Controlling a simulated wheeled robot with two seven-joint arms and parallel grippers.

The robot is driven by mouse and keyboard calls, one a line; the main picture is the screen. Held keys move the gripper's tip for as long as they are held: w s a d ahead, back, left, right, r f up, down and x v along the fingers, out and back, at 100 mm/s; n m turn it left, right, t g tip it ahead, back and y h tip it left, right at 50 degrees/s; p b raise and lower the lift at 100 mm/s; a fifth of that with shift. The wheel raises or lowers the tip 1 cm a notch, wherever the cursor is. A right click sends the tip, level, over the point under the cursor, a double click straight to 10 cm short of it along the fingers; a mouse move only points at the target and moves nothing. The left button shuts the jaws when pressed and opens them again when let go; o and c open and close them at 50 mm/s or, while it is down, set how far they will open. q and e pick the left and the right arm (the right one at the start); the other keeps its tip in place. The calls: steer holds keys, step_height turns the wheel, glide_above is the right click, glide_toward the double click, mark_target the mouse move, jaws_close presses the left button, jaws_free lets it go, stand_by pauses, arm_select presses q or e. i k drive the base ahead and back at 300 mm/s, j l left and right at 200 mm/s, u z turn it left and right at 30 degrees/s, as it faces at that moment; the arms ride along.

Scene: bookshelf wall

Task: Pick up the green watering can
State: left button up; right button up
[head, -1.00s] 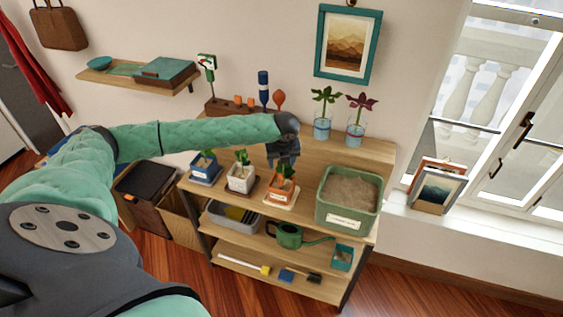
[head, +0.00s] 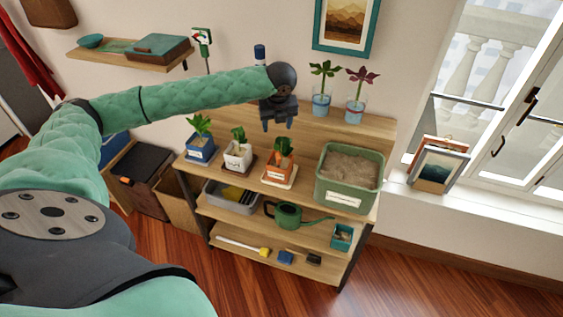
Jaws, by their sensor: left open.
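The green watering can (head: 288,215) stands on the middle shelf of the wooden shelf unit, below the orange pot. Its handle is on the left and its thin spout reaches right toward a small teal box. My left gripper (head: 279,126) is open and empty, fingers pointing down, above the top shelf and behind the potted plants. It is well above the watering can and not touching it. My right gripper is not in view.
On the top stand a blue pot (head: 201,148), a white pot (head: 238,157), an orange pot (head: 279,172) and a green soil bin (head: 349,177). A grey tray (head: 232,196) and a teal box (head: 342,237) flank the can. Brushes lie below. The floor in front is clear.

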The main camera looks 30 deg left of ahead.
mark_target(287, 216)
steer(key=u, duration=0.9)
